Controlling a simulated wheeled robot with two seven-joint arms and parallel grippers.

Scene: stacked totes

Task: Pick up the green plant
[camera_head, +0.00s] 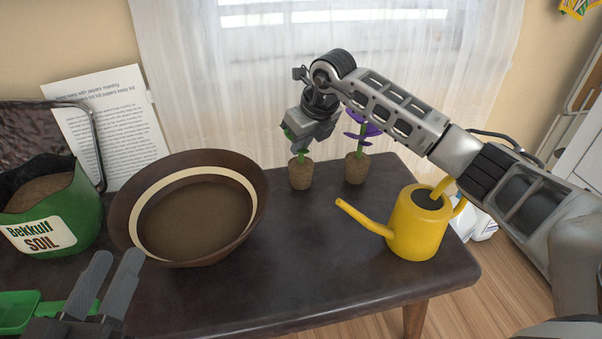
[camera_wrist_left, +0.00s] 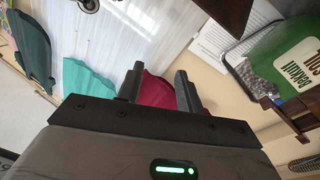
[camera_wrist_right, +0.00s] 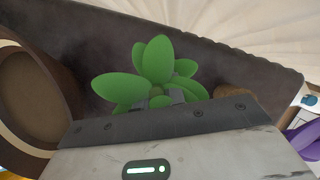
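The green plant is upright on the dark table, its brown root ball (camera_head: 301,174) standing left of the purple plant. Its broad green leaves (camera_wrist_right: 155,62) fill the middle of the right wrist view. My right gripper (camera_head: 304,138) points down at the plant's stem and leaves, just above the root ball. Leaves cover most of its fingers, so I cannot see whether they grip the stem. My left gripper (camera_head: 92,285) is open and empty at the lower left, with a gap between its fingers (camera_wrist_left: 158,88) in the left wrist view.
A wide brown bowl (camera_head: 130,213) is left of the plant. The purple plant (camera_head: 357,168) and a yellow watering can (camera_head: 415,230) stand to the right. A green soil bag (camera_head: 82,205) and a green scoop (camera_head: 18,312) are at left. The table's front middle is clear.

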